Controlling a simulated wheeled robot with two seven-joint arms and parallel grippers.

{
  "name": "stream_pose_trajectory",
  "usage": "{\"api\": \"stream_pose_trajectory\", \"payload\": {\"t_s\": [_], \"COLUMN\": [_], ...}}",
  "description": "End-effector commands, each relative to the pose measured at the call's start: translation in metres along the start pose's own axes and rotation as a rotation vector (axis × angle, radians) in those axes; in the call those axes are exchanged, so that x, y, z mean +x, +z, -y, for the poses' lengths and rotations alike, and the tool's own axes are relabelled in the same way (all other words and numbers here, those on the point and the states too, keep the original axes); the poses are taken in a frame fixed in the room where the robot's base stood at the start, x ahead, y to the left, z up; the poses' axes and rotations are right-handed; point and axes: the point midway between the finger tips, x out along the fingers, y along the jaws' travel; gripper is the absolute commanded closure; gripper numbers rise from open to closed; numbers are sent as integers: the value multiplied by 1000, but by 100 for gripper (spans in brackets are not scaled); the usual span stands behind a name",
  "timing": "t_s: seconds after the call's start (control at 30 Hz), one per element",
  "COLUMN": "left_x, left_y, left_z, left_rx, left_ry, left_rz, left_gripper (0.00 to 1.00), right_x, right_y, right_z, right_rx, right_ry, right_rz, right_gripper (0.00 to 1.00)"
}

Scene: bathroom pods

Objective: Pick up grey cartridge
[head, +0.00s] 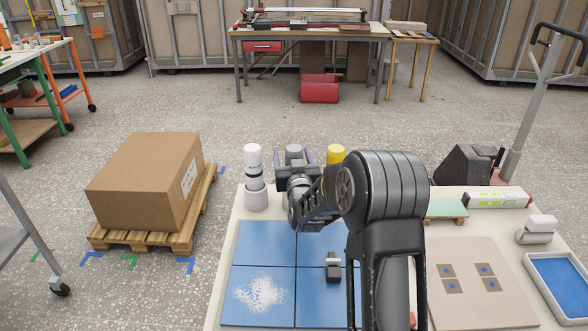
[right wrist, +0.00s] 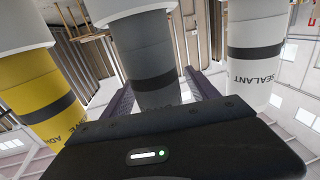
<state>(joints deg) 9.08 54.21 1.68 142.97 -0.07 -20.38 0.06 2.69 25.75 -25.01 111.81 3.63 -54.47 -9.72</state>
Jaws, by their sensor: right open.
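The grey cartridge (head: 294,150) stands between a white cartridge (head: 252,160) and a yellow cartridge (head: 336,153) along the far edge of the work table. My right gripper (head: 294,158) is open, with a purple finger on either side of the grey cartridge. In the right wrist view the grey cartridge (right wrist: 155,60) shows between the two fingers (right wrist: 163,97). I cannot tell if either finger touches it. The yellow cartridge (right wrist: 40,100) and the white SEALANT cartridge (right wrist: 253,50) flank it there. My arm hides the grey cartridge's lower part in the head view. My left gripper is out of view.
The white cartridge sits in a pale round holder (head: 256,198). Blue tiles (head: 262,245) with white powder (head: 260,293) and a small dark tool (head: 333,268) lie nearer. A beige board (head: 478,312) and blue tray (head: 560,280) are at right. A cardboard box (head: 145,180) stands on a pallet at left.

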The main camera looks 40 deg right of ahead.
Motion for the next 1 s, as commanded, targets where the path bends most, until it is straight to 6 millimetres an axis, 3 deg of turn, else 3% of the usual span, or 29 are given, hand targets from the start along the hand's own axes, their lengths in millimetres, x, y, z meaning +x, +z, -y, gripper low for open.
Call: {"api": "stream_pose_trajectory", "payload": {"t_s": [0.57,1.0], "left_x": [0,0], "left_y": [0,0], "left_z": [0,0], "left_rx": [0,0], "left_ry": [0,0], "left_rz": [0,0], "left_gripper": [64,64], "right_x": [0,0], "right_y": [0,0], "right_z": [0,0], "right_rx": [1,1], "right_ry": [1,1], "right_rz": [0,1], "right_gripper": [32,68]}}
